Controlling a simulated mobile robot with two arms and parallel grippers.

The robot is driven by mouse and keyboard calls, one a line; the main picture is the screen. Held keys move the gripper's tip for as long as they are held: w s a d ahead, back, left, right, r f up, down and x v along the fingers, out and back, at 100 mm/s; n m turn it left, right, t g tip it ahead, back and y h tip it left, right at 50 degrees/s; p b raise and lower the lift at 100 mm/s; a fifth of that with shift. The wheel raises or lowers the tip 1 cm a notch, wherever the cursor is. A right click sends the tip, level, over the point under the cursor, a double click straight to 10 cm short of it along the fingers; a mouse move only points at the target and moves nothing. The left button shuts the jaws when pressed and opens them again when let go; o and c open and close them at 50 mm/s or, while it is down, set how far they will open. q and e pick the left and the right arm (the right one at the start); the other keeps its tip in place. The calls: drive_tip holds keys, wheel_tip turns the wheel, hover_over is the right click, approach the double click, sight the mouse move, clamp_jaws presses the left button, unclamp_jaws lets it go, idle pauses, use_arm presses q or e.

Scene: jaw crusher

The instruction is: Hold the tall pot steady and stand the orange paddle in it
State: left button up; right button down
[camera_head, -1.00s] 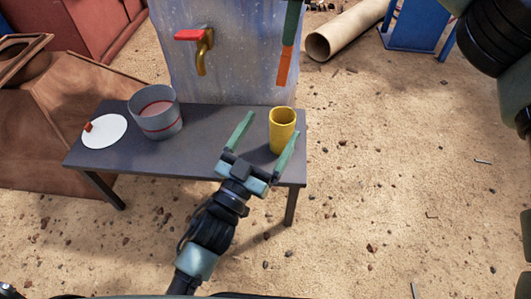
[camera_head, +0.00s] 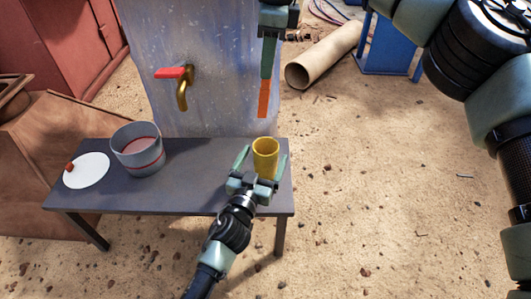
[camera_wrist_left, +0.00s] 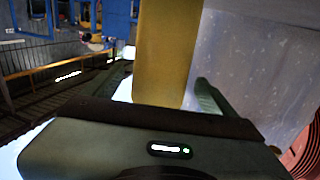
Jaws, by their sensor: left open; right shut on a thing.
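The tall pot (camera_head: 265,165) is a yellow, open-topped cup standing upright near the right end of the grey table. My left gripper (camera_head: 262,158) is open, with one finger on either side of the pot. I cannot tell whether the fingers touch it. In the left wrist view the pot (camera_wrist_left: 165,50) rises in front of the gripper. My right gripper (camera_head: 267,74) is shut on the orange paddle (camera_head: 263,98), which hangs upright above the pot with a gap between them. The paddle's upper part is hidden in the gripper.
On the grey table (camera_head: 190,195) stand a grey pot (camera_head: 124,143) with a red band and a white disc (camera_head: 90,176) with a small red knob. Behind it is a speckled panel (camera_head: 215,45) with a red-handled tap (camera_head: 182,95). A tan pipe (camera_head: 315,62) lies behind right.

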sight(266, 149)
use_arm(q)
drive_tip(key=shift+x, duration=1.15)
drive_tip(key=c, duration=1.5)
use_arm(e)
wheel_tip(266, 149, down, 18)
drive_tip(key=s+t, duration=0.1)
drive_tip(key=s, duration=0.1)
drive_tip(key=shift+s+d+r+t, duration=0.15)
drive_tip(key=shift+s+d+t, duration=0.15)
drive_tip(key=shift+d, duration=0.15)
